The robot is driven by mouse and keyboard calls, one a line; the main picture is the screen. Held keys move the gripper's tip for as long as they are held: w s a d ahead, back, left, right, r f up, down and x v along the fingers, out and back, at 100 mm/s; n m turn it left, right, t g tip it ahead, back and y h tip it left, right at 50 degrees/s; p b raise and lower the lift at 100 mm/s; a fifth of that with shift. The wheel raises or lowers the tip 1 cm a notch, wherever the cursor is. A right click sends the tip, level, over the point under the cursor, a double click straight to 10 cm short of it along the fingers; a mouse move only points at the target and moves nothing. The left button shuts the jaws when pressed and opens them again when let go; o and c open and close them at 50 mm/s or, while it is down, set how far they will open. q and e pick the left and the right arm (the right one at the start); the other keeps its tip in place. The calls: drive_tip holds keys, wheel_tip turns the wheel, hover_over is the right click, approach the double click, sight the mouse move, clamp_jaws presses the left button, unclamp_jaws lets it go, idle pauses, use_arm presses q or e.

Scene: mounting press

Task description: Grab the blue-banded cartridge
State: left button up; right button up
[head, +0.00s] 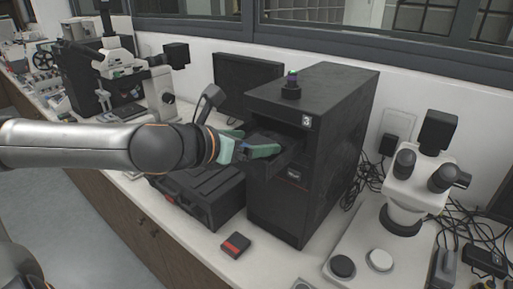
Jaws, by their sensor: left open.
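My left arm reaches in from the left to the front of the black press (335,125), marked 3. My left gripper (250,147), with green fingers, is open at the recess in the upper front of the press. A small blue patch (246,144) shows between the fingers, probably the band of the blue-banded cartridge. Most of that object is hidden by the fingers and the dark recess, and I cannot tell whether the fingers touch it. My right gripper is not in view.
A black block with a red mark (236,244) lies on the white bench in front of the press. A black case (203,200) stands left of the press. A dark knob (291,88) sits on top of it. A microscope (415,185) stands at right.

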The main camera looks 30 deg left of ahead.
use_arm(q)
drive_tip(key=shift+b+x, duration=0.3)
drive_tip(key=shift+x, duration=0.75)
drive_tip(key=shift+c, duration=0.2)
drive_tip(key=c, duration=1.3)
drive_tip(key=shift+r, duration=0.15)
